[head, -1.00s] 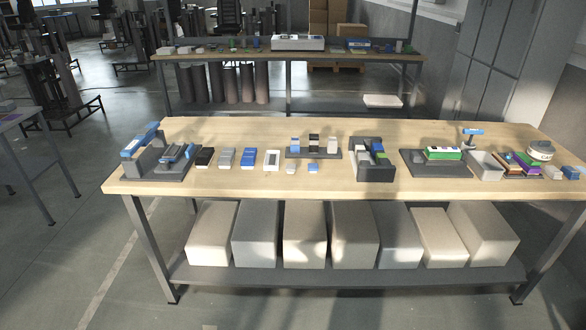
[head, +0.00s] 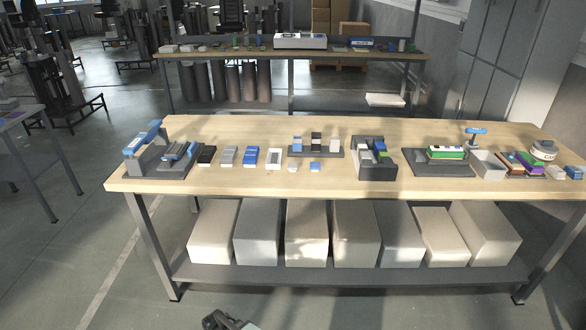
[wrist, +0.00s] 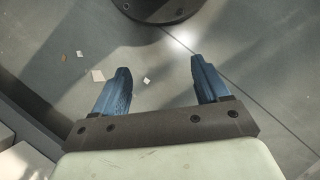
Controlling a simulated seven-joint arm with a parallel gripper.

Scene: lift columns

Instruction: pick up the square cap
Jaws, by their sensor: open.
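Two small square pieces lie near the front edge of the wooden table: a whitish one (head: 292,167) and a blue one (head: 315,167). Either could be the square cap; they are too small to tell. My gripper (wrist: 160,66) is open and empty in the wrist view, with two blue fingers apart above grey floor. A dark part of my arm shows at the bottom edge of the head view, well below and in front of the table. No cap shows in the wrist view.
The table (head: 400,130) carries a row of small boxes, a dark block rack (head: 376,172), a dark stand with three blocks (head: 316,152) and a grey bin (head: 487,164). Large pale boxes (head: 307,235) fill the lower shelf. Floor in front is clear.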

